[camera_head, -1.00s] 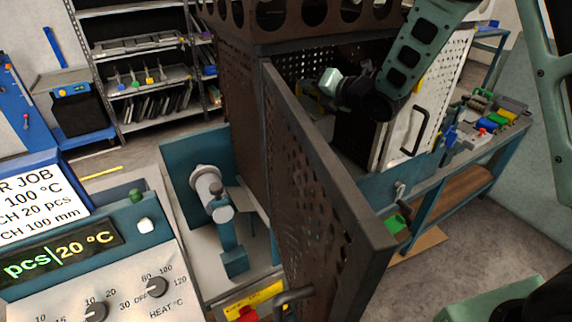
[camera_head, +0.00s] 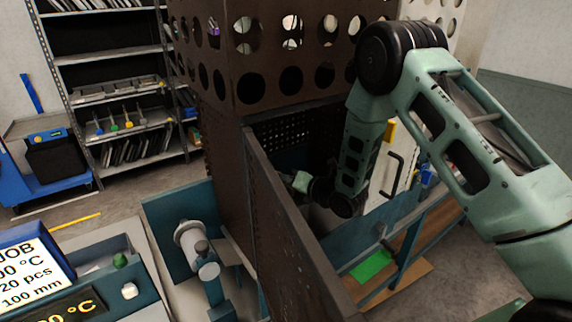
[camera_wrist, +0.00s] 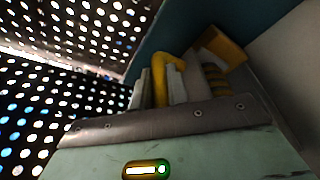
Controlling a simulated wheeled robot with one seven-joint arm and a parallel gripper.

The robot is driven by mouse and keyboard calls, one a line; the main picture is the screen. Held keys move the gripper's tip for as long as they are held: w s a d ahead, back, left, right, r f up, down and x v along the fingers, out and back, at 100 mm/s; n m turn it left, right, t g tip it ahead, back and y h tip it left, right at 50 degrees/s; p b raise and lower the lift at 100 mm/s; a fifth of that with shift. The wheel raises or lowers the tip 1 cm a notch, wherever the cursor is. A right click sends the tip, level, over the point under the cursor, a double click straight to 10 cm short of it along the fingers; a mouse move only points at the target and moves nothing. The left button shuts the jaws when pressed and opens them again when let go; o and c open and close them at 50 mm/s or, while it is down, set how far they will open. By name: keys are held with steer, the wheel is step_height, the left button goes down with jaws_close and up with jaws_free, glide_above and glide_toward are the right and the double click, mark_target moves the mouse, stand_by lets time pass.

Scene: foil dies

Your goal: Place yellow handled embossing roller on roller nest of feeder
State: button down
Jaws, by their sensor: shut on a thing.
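In the wrist view my gripper (camera_wrist: 160,90) is shut on a yellow handle (camera_wrist: 168,68), which rises hooked between the grey fingers. I take this as the yellow handled embossing roller; its roller body cannot be made out. In the head view my gripper's pale green body (camera_head: 301,182) is inside the brown perforated enclosure, behind its open door, and the fingers and the roller are hidden there. A yellow block (camera_wrist: 222,46) and a ribbed yellow piece (camera_wrist: 215,80) show just beyond the fingers. I cannot make out the roller nest of the feeder.
The open perforated door (camera_head: 285,235) stands between the camera and my gripper. Enclosure walls (camera_wrist: 75,35) are close on the left in the wrist view. A white panel with a black handle (camera_head: 392,175) stands right of my arm. A control box (camera_head: 75,285) is at lower left.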

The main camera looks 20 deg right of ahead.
mark_target(286, 192)
steer(key=shift+f+p, duration=0.55)
steer(key=shift+f, duration=1.65)
steer(key=c, duration=1.4)
jaws_free()
steer(key=shift+f, duration=0.1)
steer(key=shift+o, duration=0.2)
steer(key=b+v, duration=0.4)
steer(key=v, duration=0.8)
